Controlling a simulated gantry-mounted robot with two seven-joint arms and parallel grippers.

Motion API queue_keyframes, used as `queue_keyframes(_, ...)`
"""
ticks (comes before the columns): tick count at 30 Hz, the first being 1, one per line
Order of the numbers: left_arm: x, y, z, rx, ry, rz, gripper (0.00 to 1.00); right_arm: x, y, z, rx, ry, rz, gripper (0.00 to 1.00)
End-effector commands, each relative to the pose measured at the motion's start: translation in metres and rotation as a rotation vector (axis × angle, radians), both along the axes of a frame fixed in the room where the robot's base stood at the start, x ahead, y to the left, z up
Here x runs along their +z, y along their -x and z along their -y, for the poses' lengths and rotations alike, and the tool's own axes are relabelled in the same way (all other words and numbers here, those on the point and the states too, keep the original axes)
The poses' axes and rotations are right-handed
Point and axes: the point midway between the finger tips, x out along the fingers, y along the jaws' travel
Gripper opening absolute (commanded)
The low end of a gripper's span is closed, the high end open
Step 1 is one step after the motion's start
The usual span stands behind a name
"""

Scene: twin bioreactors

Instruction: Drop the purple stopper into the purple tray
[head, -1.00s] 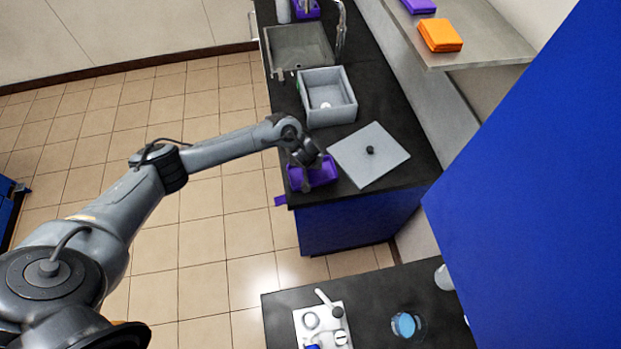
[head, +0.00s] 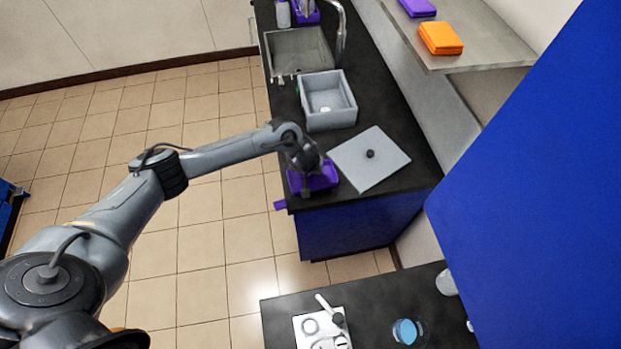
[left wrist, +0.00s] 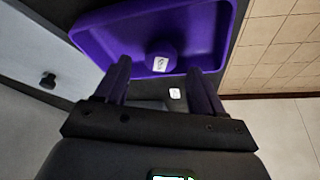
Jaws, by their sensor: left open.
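The purple tray (head: 327,180) sits on the near end of the dark bench in the head view. It fills the top of the left wrist view (left wrist: 110,30). The purple stopper (left wrist: 162,52), a short round piece with a white label, is inside the tray near its rim on the gripper side. My left gripper (head: 306,186) is over the tray in the head view. In the left wrist view its two fingers (left wrist: 160,68) are open, one on each side of the stopper, with visible gaps. The stopper is hidden in the head view. My right gripper is not in view.
A grey flat lid (head: 385,165) with a black knob lies right of the tray. A grey open box (head: 330,118) and a sink (head: 298,50) are farther back. A shelf (head: 490,48) holds an orange item. A second dark bench (head: 380,290) is at the front.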

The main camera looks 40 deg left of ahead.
Motion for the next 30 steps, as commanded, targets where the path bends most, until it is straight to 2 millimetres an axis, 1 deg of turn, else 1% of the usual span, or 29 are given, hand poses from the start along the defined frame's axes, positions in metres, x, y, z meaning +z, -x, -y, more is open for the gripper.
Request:
queue_keyframes(5, 0.019, 0.005, 0.004, -0.002, 0.001, 0.001, 0.69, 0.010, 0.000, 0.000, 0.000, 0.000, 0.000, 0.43)
queue_keyframes(12, 0.059, 0.019, 0.011, -0.003, 0.000, 0.001, 0.69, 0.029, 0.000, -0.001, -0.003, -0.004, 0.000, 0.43)
queue_keyframes(18, 0.085, 0.029, 0.017, -0.001, 0.002, 0.001, 0.69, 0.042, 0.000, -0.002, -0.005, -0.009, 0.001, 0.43)
queue_keyframes(24, 0.097, 0.034, 0.019, -0.001, -0.001, 0.001, 0.69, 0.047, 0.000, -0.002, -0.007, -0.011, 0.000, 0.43)
queue_keyframes(30, 0.098, 0.035, 0.020, 0.001, 0.000, 0.001, 0.69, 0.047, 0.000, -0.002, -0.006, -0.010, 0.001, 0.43)
